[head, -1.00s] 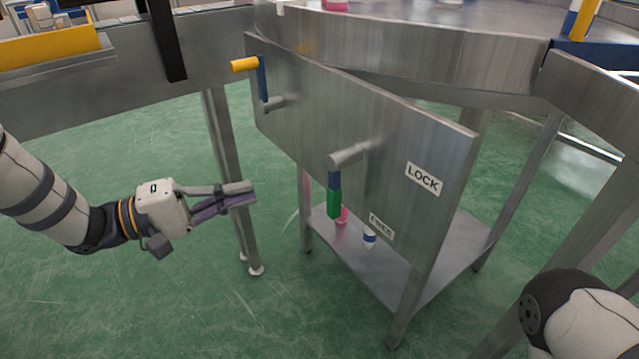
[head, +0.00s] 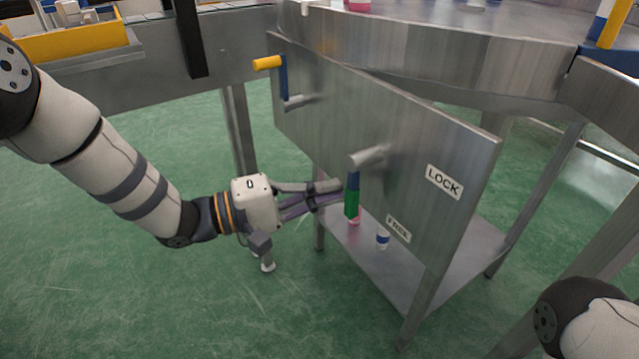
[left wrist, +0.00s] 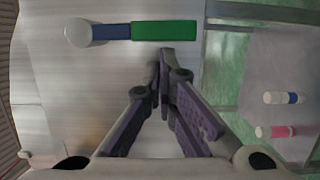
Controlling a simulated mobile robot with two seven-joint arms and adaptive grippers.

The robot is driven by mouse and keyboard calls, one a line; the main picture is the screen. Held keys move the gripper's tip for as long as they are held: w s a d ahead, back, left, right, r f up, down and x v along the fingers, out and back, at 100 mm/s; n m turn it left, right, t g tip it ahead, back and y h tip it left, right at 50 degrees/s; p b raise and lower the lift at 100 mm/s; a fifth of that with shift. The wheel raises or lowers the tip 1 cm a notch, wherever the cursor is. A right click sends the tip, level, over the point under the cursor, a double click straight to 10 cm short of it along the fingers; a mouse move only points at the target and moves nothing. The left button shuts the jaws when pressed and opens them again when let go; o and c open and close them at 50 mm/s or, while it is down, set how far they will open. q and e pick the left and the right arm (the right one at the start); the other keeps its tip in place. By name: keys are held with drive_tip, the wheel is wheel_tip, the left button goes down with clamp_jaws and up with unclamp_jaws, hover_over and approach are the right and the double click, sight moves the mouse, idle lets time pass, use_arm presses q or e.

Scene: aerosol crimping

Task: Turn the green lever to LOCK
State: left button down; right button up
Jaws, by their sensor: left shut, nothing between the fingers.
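The green lever (head: 352,204) hangs straight down from its grey pivot (head: 367,157) on the steel panel (head: 400,130), with a blue upper part and a green grip. A LOCK label (head: 443,182) is to the right of the pivot. A second label (head: 398,229), too blurred to read surely, is lower. My left gripper (head: 340,194) is shut and empty, its tips just left of the lever. In the left wrist view the green grip (left wrist: 164,41) lies just beyond the fingertips (left wrist: 164,55); whether they touch cannot be told. My right gripper is out of view.
A yellow-handled crank (head: 268,63) sits on the panel's upper left. A white and blue bottle (head: 383,238) and a pink item stand on the lower shelf (head: 390,280). Table legs are behind my left gripper. Open green floor lies to the left.

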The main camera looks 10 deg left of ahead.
sight(349, 218)
use_arm(q)
drive_tip(key=shift+s+d+f+n, duration=0.2)
drive_tip(key=shift+s+d+n, duration=0.1)
drive_tip(key=shift+n, duration=0.4)
drive_tip(key=s+d+n, duration=0.1)
drive_tip(key=n, duration=0.1)
drive_tip(key=s+d+n+t, duration=0.1)
drive_tip(key=n, duration=0.2)
drive_tip(key=s+d+n+h+p, duration=0.1)
drive_tip(key=s+n, duration=0.1)
drive_tip(key=shift+d+f+n+t, duration=0.1)
drive_tip(key=shift+f+n+t, duration=0.15)
drive_tip(key=shift+n+t, duration=0.15)
drive_tip(key=s+d+r+n+t, duration=0.3)
drive_tip(key=n, duration=0.6)
drive_tip(key=shift+s+r+n+y, duration=0.4)
drive_tip(key=shift+d+r, duration=0.1)
